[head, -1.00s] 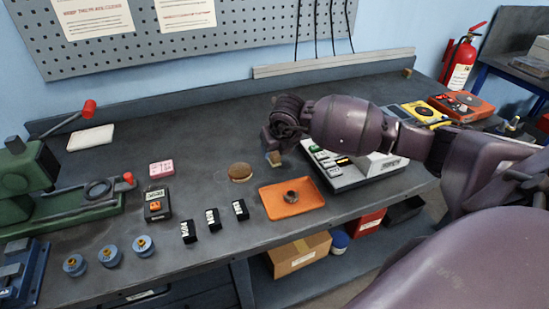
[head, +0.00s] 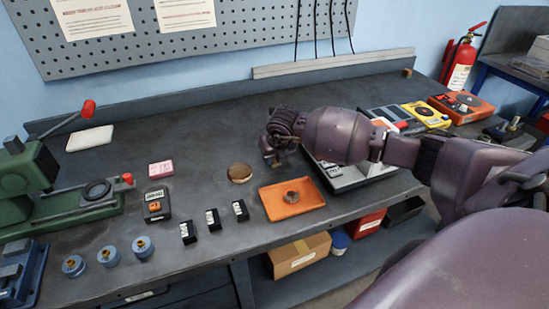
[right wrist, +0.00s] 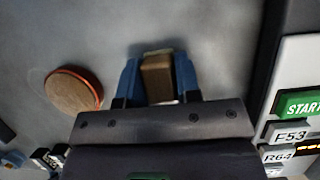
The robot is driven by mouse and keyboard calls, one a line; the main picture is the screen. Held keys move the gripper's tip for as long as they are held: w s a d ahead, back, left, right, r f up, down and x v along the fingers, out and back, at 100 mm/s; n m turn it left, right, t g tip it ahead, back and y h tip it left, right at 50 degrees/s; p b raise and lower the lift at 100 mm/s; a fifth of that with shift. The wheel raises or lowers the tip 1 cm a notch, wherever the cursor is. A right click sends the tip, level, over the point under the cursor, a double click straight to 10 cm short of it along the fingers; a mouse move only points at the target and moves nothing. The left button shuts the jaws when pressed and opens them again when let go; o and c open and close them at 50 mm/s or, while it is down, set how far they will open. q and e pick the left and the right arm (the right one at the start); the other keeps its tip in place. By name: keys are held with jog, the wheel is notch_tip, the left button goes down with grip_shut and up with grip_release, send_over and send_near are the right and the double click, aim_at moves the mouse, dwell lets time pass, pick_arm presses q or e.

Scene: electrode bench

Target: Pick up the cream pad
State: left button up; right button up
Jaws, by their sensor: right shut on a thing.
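My right gripper (head: 272,157) is shut on a small brown block with a cream layer at one end, which I take as the cream pad (right wrist: 157,78). In the right wrist view the block sits between the two blue fingers (right wrist: 155,80). In the head view the gripper is just behind the orange tray (head: 268,207), and the block is small and dark below the fingers. It appears held above the bench; the exact gap is hard to tell. My left gripper is not in view.
A round brown disc (head: 240,173) with an orange rim lies left of the gripper. A white instrument (head: 345,178) stands to the right, partly behind my arm. Several black blocks stand left of the tray. The back middle is clear.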

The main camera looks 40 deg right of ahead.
jog(key=shift+c, duration=0.4)
jog(key=shift+r, duration=0.55)
notch_tip(320, 180, up, 19)
jog(key=shift+o, duration=1.1)
jog(key=shift+c, duration=0.8)
